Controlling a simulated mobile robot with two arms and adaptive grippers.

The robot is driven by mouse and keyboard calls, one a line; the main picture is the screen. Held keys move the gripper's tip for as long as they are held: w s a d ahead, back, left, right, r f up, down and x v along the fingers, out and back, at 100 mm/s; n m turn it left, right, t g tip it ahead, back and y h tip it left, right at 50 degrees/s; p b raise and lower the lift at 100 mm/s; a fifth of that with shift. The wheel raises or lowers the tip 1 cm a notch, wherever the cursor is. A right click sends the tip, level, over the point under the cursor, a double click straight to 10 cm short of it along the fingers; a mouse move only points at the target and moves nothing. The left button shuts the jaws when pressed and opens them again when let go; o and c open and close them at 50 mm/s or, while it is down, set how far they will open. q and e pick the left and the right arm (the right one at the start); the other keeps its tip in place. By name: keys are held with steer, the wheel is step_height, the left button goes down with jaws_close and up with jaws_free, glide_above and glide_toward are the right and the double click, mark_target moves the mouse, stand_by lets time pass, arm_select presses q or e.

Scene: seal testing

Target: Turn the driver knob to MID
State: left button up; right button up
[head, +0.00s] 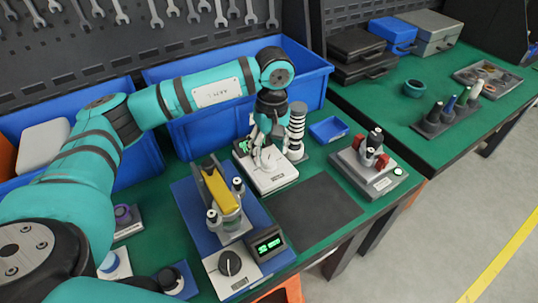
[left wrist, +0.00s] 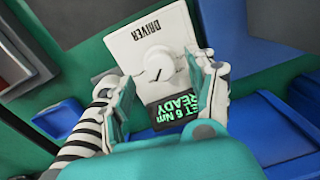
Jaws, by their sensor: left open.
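The driver unit is a white box (head: 274,181), marked DRIVER in the left wrist view (left wrist: 128,42). Its round white knob (left wrist: 158,62) carries a short dark pointer line, slanting toward the display side. The dark display (left wrist: 176,112) shows green text, SET 6 Nm READY; it also shows in the head view (head: 242,147). My left gripper (head: 265,158) is over the box, pointing down. In the left wrist view, its open fingers (left wrist: 161,70) stand on both sides of the knob; I cannot tell whether they touch it. My right gripper is not in view.
A black-and-white striped cylinder (head: 297,132) stands close to the driver box. A blue plate (head: 183,205) holds a yellow-topped fixture (head: 219,190); a unit with a black knob (head: 229,262) is in front. Blue bins (head: 310,75) stand behind. A dark mat (head: 315,212) is clear.

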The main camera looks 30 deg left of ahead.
mark_target(271, 158)
arm_select(q)
step_height(271, 158, up, 9)
steer(key=shift+w, duration=0.2)
steer(key=shift+d+r, duration=0.1)
stand_by(1.2)
